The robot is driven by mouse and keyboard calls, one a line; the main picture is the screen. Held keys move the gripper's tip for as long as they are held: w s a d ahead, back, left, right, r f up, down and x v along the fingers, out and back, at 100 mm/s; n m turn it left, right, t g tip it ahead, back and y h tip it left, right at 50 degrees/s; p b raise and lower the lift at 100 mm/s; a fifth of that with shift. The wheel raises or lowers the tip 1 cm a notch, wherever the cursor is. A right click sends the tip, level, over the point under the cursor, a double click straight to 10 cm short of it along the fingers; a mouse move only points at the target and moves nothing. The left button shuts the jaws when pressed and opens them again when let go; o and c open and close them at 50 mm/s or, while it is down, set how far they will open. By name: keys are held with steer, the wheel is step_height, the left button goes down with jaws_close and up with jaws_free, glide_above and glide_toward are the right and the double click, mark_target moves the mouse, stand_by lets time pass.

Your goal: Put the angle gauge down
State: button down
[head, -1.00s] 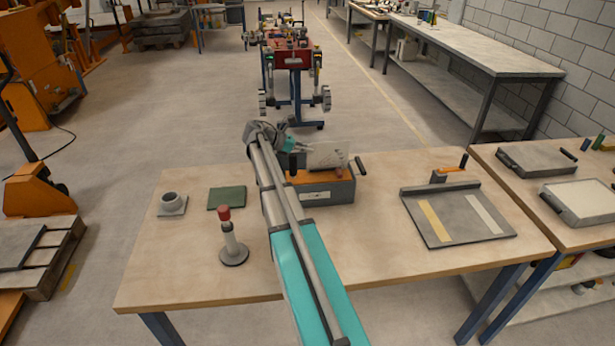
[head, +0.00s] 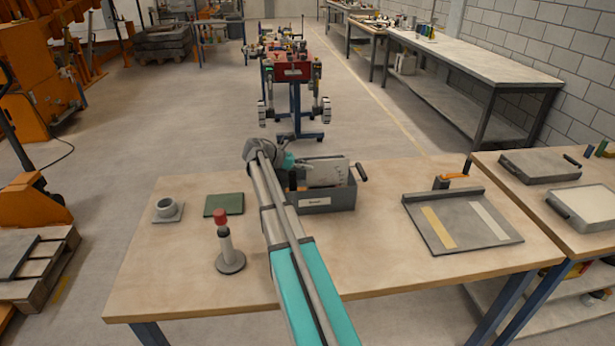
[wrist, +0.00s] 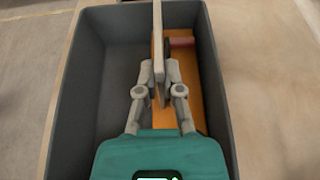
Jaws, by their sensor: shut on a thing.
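The angle gauge (head: 322,172) is a thin pale grey plate with dark marks. It stands upright at the grey bin (head: 340,197), its lower part close to or inside the opening. In the wrist view the gauge (wrist: 158,38) is seen edge-on, over the inside of the bin (wrist: 82,90). My gripper (wrist: 158,82) is shut on it, one finger on each side. In the head view my teal gripper (head: 287,161) is at the left end of the gauge. Whether the gauge's lower edge touches the bin floor is hidden.
An orange piece (wrist: 188,100) and a reddish cylinder (wrist: 182,42) lie at the right inside the bin. A red-topped post (head: 226,250), a green pad (head: 223,204) and a grey ring block (head: 167,210) stand left. A tray with two strips (head: 462,222) lies right.

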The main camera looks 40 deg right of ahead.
steer(key=shift+f+b, duration=1.9)
steer(key=shift+f, duration=0.05)
steer(key=c, duration=0.8)
jaws_free()
steer(key=shift+r, duration=0.1)
steer(key=shift+w+a+r, duration=0.15)
steer(key=shift+w+a, duration=0.05)
steer(key=shift+a, duration=0.1)
steer(key=shift+p+v, duration=2.3)
steer(key=shift+v, duration=3.35)
